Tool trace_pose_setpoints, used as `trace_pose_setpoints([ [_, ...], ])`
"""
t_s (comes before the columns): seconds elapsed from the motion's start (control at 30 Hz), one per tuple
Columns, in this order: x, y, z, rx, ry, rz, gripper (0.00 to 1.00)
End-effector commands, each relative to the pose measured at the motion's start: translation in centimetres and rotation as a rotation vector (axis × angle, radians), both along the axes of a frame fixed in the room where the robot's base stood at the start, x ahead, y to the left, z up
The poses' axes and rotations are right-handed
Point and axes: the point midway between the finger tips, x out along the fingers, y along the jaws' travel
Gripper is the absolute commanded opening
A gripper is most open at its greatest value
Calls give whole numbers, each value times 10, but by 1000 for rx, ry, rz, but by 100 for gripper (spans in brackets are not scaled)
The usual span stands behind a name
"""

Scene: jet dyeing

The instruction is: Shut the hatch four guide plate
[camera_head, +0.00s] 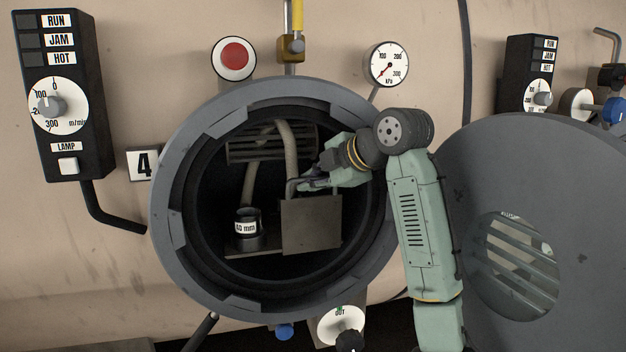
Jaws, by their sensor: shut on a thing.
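Hatch four is the round opening with a thick grey ring (180,240), marked by a "4" sign (143,164) at its left. Inside it, the guide plate (312,228), a flat grey rectangle, stands upright at the right of a small shelf. My gripper (294,186) reaches into the hatch from the right and is shut at the plate's upper left edge. Its fingertips are small and dark here, so the exact contact is hard to see. A pale fabric rope (289,145) hangs just behind the fingertips.
A dark ring labelled in mm (248,238) sits left of the plate. A slatted grille (250,148) is behind. The round hatch door (545,190) stands open at right, close to my arm. A gauge (388,64) and red button (234,58) are above.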

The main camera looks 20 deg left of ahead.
Motion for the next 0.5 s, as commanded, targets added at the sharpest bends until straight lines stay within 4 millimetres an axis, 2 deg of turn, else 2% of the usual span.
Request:
trace_pose_setpoints([
  [0.17, 2, 0, 4, 10, -10, -4, 0],
  [0.2, 2, 0, 4, 10, -10, -4, 11],
  [0.5, 1, 0, 2, 6, -6, -4, 30],
])
